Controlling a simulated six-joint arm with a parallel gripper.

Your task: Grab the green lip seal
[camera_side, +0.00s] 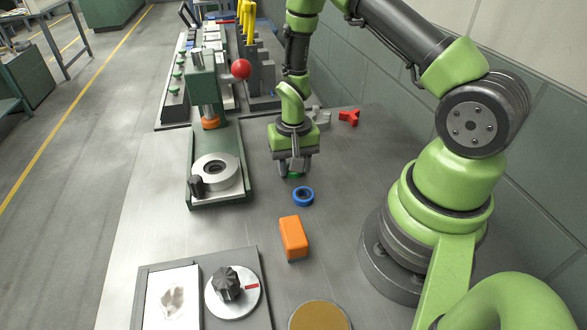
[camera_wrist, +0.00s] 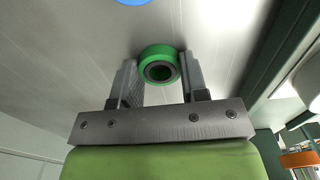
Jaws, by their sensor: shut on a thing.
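The green lip seal (camera_wrist: 158,67) is a small green ring with a dark centre. It sits between the two fingers of my gripper (camera_wrist: 157,80) in the wrist view, and the fingers are shut on it. In the side view my gripper (camera_side: 293,168) points down close to the metal table, and only a bit of green (camera_side: 294,175) shows at the fingertips. Whether the seal touches the table I cannot tell.
A blue ring (camera_side: 303,196) lies just in front of my gripper, with an orange block (camera_side: 293,238) nearer the camera. A green press (camera_side: 216,165) stands to the left. A red part (camera_side: 349,117) and a grey part (camera_side: 320,117) lie behind.

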